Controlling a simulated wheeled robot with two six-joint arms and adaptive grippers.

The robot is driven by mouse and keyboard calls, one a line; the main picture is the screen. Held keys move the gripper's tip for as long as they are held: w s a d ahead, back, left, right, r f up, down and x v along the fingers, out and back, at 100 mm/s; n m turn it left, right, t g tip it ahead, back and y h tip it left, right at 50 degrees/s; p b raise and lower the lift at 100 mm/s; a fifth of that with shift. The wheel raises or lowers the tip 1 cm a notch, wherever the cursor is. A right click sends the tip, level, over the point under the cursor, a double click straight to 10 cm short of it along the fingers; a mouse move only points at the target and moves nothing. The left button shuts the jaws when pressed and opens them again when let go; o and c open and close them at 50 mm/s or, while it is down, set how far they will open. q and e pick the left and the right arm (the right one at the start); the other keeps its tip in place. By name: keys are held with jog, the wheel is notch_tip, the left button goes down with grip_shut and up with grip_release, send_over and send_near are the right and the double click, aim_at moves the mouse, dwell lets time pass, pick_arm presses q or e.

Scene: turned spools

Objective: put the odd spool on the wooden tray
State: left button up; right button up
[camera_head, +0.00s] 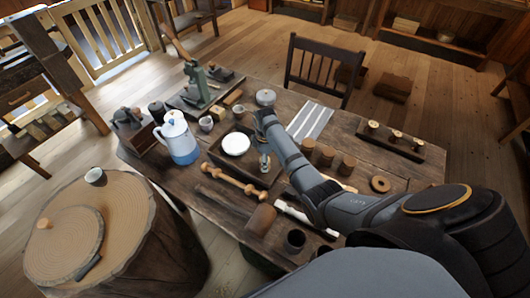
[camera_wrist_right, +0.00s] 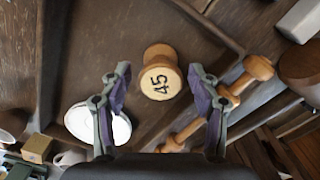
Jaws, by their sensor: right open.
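A pale turned wooden spool (camera_wrist_right: 160,82) marked "45" shows end-on in the right wrist view, between and just beyond my right fingertips. It appears to stand upright on the dark wooden tray (camera_wrist_right: 92,40). My right gripper (camera_wrist_right: 160,88) is open, with a gap between each finger and the spool. In the head view my right gripper (camera_head: 264,152) points down over the right part of the tray (camera_head: 218,161), and the spool is hard to make out there. My left gripper is out of view.
A white dish (camera_head: 235,144) lies in the tray, left of my gripper. A turned wooden spindle (camera_head: 235,187) lies in front of the tray. A blue-white pot (camera_head: 178,139) stands to its left.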

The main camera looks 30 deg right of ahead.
notch_tip(320, 180, up, 11)
jog(key=shift+f, duration=0.2)
dwell(0.4)
